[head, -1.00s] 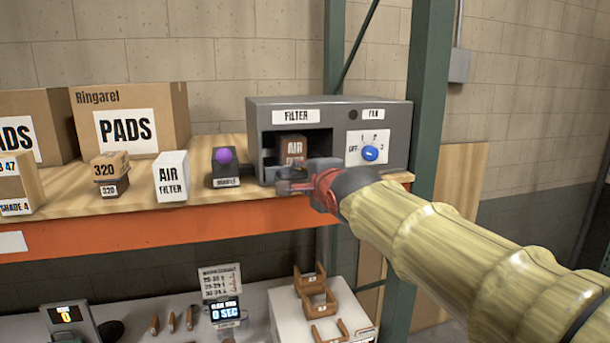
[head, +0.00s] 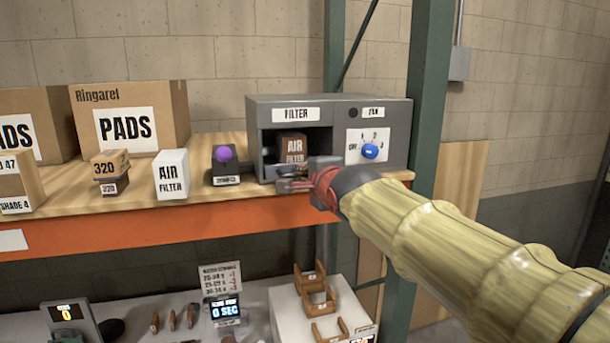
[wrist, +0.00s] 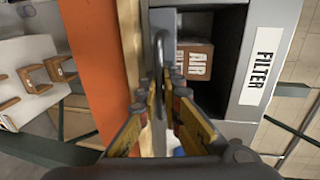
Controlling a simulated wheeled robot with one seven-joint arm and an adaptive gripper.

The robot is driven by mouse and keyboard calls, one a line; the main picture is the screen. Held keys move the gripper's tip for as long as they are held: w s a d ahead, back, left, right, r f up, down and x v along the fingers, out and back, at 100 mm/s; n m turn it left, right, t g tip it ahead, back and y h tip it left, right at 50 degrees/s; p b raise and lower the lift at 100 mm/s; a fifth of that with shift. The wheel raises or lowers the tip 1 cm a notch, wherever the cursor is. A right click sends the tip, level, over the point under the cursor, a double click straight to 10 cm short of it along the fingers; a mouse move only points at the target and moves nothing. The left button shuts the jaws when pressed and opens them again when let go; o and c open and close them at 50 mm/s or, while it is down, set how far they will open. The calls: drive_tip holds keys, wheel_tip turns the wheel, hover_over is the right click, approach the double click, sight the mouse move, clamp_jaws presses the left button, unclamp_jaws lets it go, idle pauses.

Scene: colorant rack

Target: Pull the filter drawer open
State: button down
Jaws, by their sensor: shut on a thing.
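The grey filter cabinet (head: 258,125) stands on the right of the wooden shelf, with a FILTER label above its dark opening. A brown AIR FILTER box (head: 293,146) sits inside the opening and also shows in the wrist view (wrist: 197,62). The drawer's front carries a grey bar handle (wrist: 159,48). My gripper (head: 284,181) is at the low front of the opening. In the wrist view, its fingers (wrist: 161,90) are shut on the handle, one on each side. My gripper hides part of the drawer front in the head view, so how far out it is cannot be told.
A blue-knobbed dial (head: 370,152) is on the cabinet's right face. A small dark device with a purple ball (head: 224,154) and a white air filter box (head: 171,176) stand to the left. A green rack post (head: 422,110) rises on the right. An orange beam (head: 150,228) edges the shelf.

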idle(0.3)
drive_tip(key=f+b+v, duration=0.3)
drive_tip(key=b+v, duration=0.6)
drive_tip(key=v, duration=0.5)
drive_tip(key=shift+s+d+b, duration=0.2)
drive_tip(key=shift+s+b, duration=0.15)
drive_tip(key=shift+s, duration=0.2)
drive_tip(key=c, duration=2)
unclamp_jaws()
drive_tip(key=v, duration=1.2)
